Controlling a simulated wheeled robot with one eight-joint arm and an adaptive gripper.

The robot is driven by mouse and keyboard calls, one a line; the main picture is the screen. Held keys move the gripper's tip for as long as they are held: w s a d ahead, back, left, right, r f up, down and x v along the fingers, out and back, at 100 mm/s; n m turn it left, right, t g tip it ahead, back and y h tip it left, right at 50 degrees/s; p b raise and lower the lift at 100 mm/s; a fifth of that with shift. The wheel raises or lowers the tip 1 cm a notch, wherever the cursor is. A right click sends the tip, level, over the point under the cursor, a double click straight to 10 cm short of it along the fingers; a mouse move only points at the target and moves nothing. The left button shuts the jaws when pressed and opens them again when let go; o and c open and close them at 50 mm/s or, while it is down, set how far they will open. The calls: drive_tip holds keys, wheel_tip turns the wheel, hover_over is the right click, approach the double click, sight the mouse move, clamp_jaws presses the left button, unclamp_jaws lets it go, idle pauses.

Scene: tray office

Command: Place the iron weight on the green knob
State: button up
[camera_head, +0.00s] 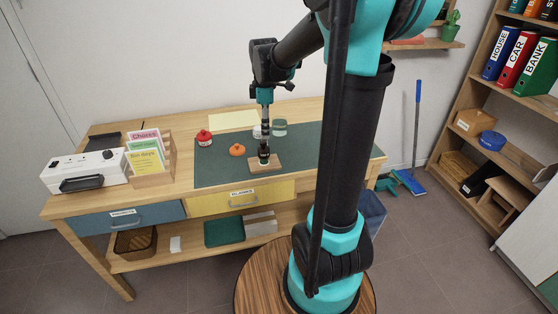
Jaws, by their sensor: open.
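My gripper (264,148) points straight down over a small wooden board (276,165) on the dark green desk mat. Its jaws are open. A small dark object, which looks like the iron weight (264,160), stands on the board directly under and between the fingertips. It is too small to tell whether the fingers touch it. I cannot make out a green knob; what lies under the dark object is hidden.
On the mat (213,172) are a red lidded jar (203,138), an orange round item (237,150) and a greenish glass (280,128). A white item (257,132) is partly behind my gripper. A card holder (152,165) and white device (85,171) stand left.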

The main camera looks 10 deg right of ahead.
drive_tip(key=s+d+f+m+t, duration=0.1)
drive_tip(key=s+f+m, duration=0.5)
drive_tip(key=s, duration=0.3)
drive_tip(key=s+d+f+m+t, duration=0.2)
drive_tip(key=s+f+m, duration=0.3)
drive_tip(key=s+m, duration=0.4)
drive_tip(key=shift+s+d+f+m+t, duration=0.15)
drive_tip(key=shift+s+f+m+t, duration=0.2)
drive_tip(key=shift+s, duration=0.45)
